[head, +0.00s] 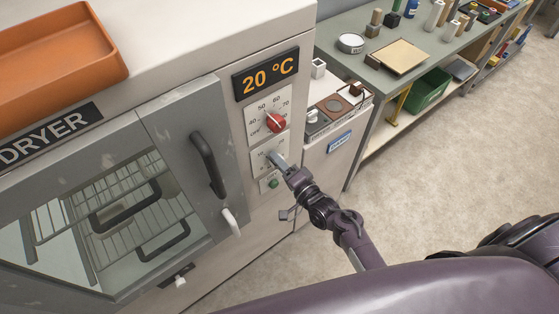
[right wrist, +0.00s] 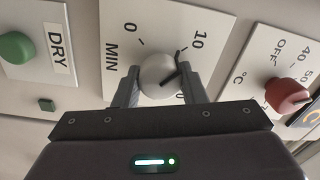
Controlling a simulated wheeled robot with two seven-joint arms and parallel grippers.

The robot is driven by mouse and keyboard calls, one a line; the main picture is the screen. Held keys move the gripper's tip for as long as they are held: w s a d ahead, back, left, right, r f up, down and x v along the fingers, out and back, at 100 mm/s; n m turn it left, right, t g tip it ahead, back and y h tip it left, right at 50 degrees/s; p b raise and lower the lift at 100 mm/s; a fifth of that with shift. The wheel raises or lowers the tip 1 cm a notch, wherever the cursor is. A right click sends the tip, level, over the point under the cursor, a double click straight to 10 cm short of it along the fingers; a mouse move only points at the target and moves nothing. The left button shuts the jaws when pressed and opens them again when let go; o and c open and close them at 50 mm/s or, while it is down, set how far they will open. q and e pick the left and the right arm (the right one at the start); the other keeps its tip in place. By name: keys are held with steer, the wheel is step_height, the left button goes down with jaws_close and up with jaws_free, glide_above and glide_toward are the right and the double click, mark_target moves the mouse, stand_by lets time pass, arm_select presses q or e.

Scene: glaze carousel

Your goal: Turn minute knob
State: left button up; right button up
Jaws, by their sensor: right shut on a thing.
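The minute knob (right wrist: 158,76) is a pale grey-white dial on a white plate marked MIN (right wrist: 112,58), with 0 and 10 readable. A dark pointer line shows at the knob's edge, toward the 10 side. My right gripper (right wrist: 160,82) is shut on the knob, one finger on each side of it. In the head view my right gripper (head: 281,161) reaches the lower dial plate (head: 259,160) on the dryer's front and hides most of the knob. My left gripper is in neither view.
Under the minute plate is a green button (head: 273,184). The dryer door handle (head: 208,164) stands out to the left. A workbench (head: 350,22) stands at the back right.

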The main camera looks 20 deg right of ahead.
steer(key=shift+m, duration=0.7)
steer(key=o, duration=1)
steer(key=b+v, duration=0.1)
steer(key=v, duration=0.6)
steer(key=shift+s+d, duration=0.1)
steer(key=shift+s, duration=0.3)
steer(key=shift+f, duration=0.1)
